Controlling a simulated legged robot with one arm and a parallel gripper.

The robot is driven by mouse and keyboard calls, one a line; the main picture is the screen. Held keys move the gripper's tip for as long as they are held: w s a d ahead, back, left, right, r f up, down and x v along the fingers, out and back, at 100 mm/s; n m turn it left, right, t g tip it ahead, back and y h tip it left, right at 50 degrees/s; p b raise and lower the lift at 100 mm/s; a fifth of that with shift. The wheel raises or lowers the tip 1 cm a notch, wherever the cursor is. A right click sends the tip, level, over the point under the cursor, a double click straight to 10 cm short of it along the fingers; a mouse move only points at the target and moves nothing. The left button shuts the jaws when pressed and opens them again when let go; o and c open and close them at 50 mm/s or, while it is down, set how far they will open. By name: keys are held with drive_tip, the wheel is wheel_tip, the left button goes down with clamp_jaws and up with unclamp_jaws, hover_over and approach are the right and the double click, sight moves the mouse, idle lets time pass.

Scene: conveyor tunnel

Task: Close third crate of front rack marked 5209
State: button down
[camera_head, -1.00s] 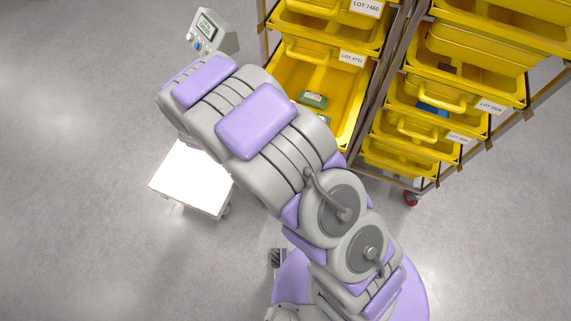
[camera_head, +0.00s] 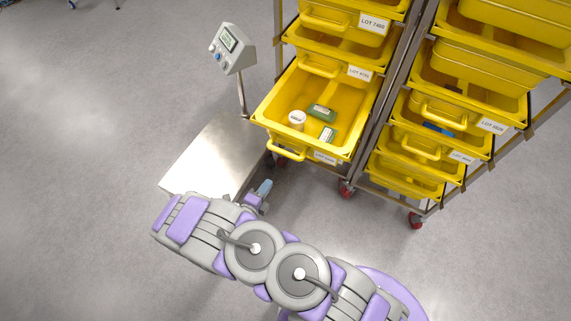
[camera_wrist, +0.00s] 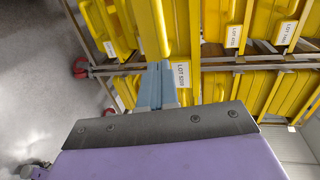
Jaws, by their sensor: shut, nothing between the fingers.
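In the head view, a yellow crate (camera_head: 283,92) sticks well out of the nearer rack, below the crate marked LOT 4731. It holds a white round tub (camera_head: 297,119) and two green-and-white packs (camera_head: 321,112). Its front handle (camera_head: 288,152) and label (camera_head: 324,158) show below the rim; the label is too small to read there. My gripper (camera_head: 264,187) is low in front of this crate, shut and empty. In the wrist view, my blue-grey fingers (camera_wrist: 157,82) lie together beside a crate label (camera_wrist: 182,74) that seems to read LOT 5209. Contact cannot be told.
A metal-topped stand (camera_head: 212,155) with a display unit (camera_head: 232,47) stands left of the open crate. A second rack of yellow crates (camera_head: 465,80) stands at the right, on red casters (camera_head: 416,220).

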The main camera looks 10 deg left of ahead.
drive_tip(key=b+x, duration=0.4)
drive_tip(key=x, duration=0.9)
drive_tip(key=shift+w, duration=0.3)
drive_tip(key=shift+d, duration=0.15)
